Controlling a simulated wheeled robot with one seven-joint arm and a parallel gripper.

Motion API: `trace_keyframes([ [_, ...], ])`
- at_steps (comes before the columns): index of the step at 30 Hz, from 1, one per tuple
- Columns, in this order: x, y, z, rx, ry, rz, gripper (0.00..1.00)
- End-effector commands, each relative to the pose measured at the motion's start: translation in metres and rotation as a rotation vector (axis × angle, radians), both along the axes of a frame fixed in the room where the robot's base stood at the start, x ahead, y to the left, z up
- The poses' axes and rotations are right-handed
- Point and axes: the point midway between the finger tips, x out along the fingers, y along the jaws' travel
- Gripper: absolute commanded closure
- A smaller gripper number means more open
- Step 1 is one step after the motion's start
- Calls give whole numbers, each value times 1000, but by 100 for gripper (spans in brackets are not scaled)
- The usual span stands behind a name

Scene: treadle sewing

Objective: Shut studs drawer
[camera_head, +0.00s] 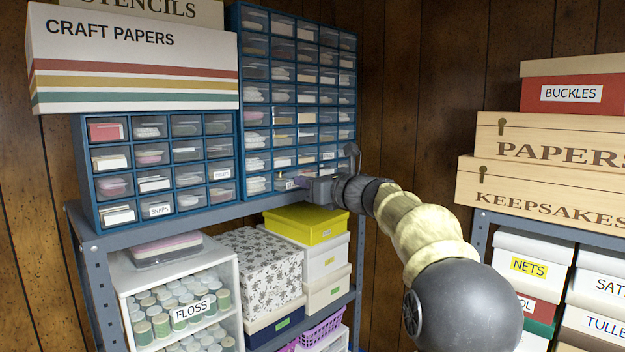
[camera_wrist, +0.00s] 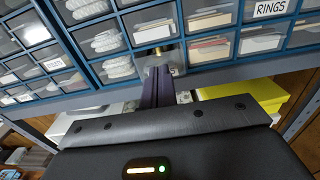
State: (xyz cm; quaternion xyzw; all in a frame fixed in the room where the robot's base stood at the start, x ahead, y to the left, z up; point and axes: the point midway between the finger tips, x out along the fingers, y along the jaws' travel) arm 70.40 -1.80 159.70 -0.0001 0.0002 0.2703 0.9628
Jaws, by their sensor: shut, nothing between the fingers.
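The taller blue cabinet of small clear drawers (camera_head: 239,100) stands on the grey shelf. My gripper (camera_head: 293,183) is at its bottom row, with the fingers pointing at the drawer fronts. In the wrist view, the dark purple fingers of my gripper (camera_wrist: 158,82) are together and empty, close in front of a bottom-row drawer (camera_wrist: 177,57) with something gold-coloured in it. I cannot tell whether they touch it. I cannot read a studs label, and the fingers cover part of this drawer. How far it stands out is unclear.
A lower drawer cabinet (camera_head: 164,136) stands to the left, with a craft papers box (camera_head: 134,72) on top. Below the grey shelf (camera_head: 150,228) are a yellow-lidded box (camera_head: 305,222) and a floss case (camera_head: 180,295). Wooden boxes (camera_head: 545,190) stand to the right, beyond my arm.

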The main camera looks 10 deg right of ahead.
Motion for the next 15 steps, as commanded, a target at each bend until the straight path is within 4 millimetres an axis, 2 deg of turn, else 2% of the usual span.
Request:
trace_keyframes([
  [6,23,15,2,1,1,2,100],
  [15,25,17,1,1,-2,1,100],
])
